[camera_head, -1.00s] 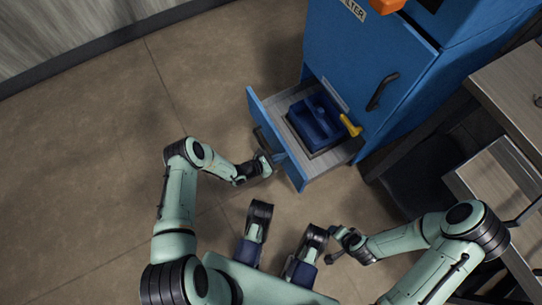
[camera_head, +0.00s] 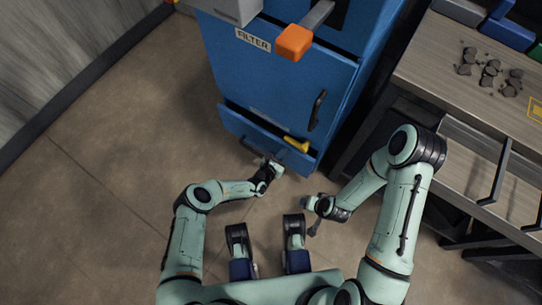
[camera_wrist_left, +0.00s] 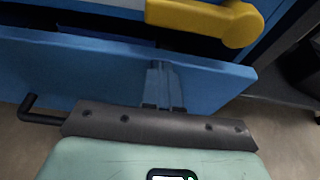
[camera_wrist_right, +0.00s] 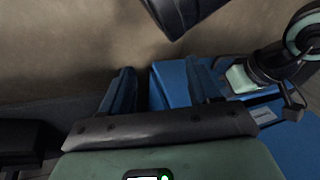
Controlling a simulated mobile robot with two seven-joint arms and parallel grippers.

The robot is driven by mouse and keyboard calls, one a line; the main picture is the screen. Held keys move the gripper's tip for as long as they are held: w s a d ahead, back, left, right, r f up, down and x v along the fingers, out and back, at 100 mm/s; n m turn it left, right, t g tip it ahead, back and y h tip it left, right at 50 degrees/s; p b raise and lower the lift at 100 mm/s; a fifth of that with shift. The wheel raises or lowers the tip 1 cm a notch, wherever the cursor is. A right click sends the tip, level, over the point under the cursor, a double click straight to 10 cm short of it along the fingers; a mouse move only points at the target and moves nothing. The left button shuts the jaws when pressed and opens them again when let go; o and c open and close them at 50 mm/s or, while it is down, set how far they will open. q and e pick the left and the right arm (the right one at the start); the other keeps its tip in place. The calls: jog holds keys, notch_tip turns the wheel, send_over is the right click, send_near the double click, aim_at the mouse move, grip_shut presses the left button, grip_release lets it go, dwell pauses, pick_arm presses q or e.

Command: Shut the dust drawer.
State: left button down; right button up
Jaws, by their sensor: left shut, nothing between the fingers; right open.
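The dust drawer (camera_head: 262,143) is at the bottom of the blue cabinet (camera_head: 275,85) in the head view. It stands out only a little, with a narrow gap at its top. A yellow handle (camera_head: 297,144) shows in the gap; it also shows in the left wrist view (camera_wrist_left: 205,18). My left gripper (camera_head: 276,168) is shut and empty at the drawer's outer face. In the left wrist view its fingers (camera_wrist_left: 163,85) are at the front panel (camera_wrist_left: 80,70); I cannot tell if they touch. My right gripper (camera_head: 308,204) is open and empty, apart from the drawer; its fingers show in its wrist view (camera_wrist_right: 160,88).
A black door handle (camera_head: 316,110) and an orange block (camera_head: 293,42) are above the drawer on the cabinet. A wooden workbench (camera_head: 440,65) with dark lumps (camera_head: 490,68) stands at right. The floor (camera_head: 110,160) at left is clear.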

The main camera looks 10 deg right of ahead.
aim_at(288, 146)
pick_arm(q)
jog(key=shift+w+d+r+b, duration=0.15)
jog(key=shift+w+d+b, duration=0.2)
jog(key=shift+w+d, duration=0.8)
pick_arm(e)
jog(key=shift+s+f+g, duration=0.3)
jog(key=shift+s+f, duration=0.25)
jog(key=shift+f, duration=0.3)
pick_arm(q)
jog(key=shift+w+r, duration=0.15)
